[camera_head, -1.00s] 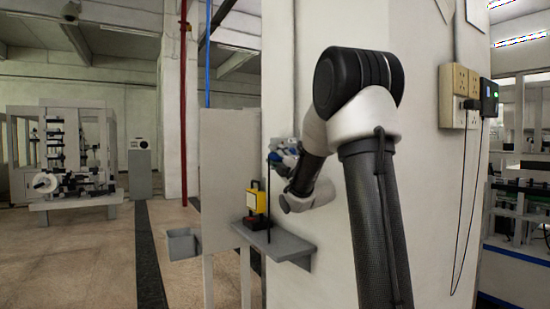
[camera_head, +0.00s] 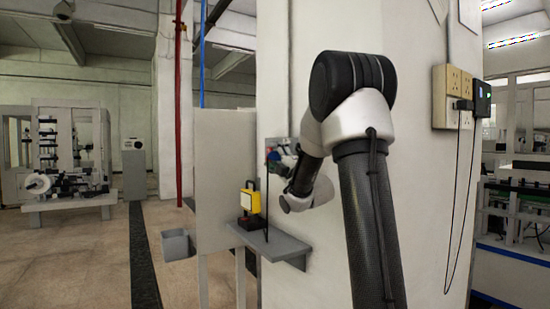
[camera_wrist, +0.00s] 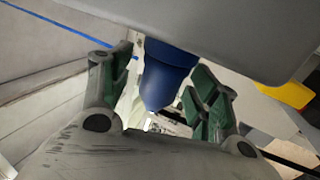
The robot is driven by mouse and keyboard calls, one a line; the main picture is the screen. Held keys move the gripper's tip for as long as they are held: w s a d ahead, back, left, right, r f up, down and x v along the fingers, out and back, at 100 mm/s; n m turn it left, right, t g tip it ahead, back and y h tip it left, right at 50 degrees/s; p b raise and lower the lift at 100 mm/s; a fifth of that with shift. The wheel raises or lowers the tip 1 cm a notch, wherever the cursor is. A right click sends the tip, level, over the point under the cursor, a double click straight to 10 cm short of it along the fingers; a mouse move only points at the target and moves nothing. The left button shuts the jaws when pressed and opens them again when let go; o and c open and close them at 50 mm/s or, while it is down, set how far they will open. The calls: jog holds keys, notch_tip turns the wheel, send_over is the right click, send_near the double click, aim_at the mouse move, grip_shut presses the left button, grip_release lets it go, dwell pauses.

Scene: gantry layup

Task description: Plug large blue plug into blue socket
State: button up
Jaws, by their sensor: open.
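The large blue plug (camera_wrist: 165,75) shows in the wrist view, its wide end against the edge of a grey surface and its narrow end towards my gripper. My gripper (camera_wrist: 160,68) is open, with one green-padded finger on each side of the plug. In the head view, the blue plug (camera_head: 273,154) is small, in front of a panel on the wall, with my gripper (camera_head: 286,162) just right of it. A blue socket is not visible apart from the plug, and I cannot tell how deep the plug sits.
A grey shelf (camera_head: 284,248) juts from the wall below, carrying a yellow device (camera_head: 250,199). A dark cable (camera_head: 267,200) hangs down near the shelf. A grey bin (camera_head: 177,244) is to the left. Wall outlets (camera_head: 452,96) are at right. The yellow device also shows in the wrist view (camera_wrist: 288,93).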

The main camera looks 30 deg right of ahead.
jog(key=v, duration=1.2)
dwell(0.3)
jog(key=s+a+f+m+g, duration=0.4)
jog(key=s+f+m+g, duration=0.1)
jog(key=s, duration=0.5)
jog(key=s+a+f+m+g, duration=0.4)
jog(key=s+m+g, duration=0.3)
jog(key=s, duration=0.2)
jog(key=s+a+f+m+g, duration=0.5)
jog(key=s+f+m+g, duration=0.1)
jog(key=s, duration=0.4)
jog(key=shift+s+f+h, duration=0.3)
jog(key=shift+f+h, duration=0.1)
jog(key=shift+f, duration=0.05)
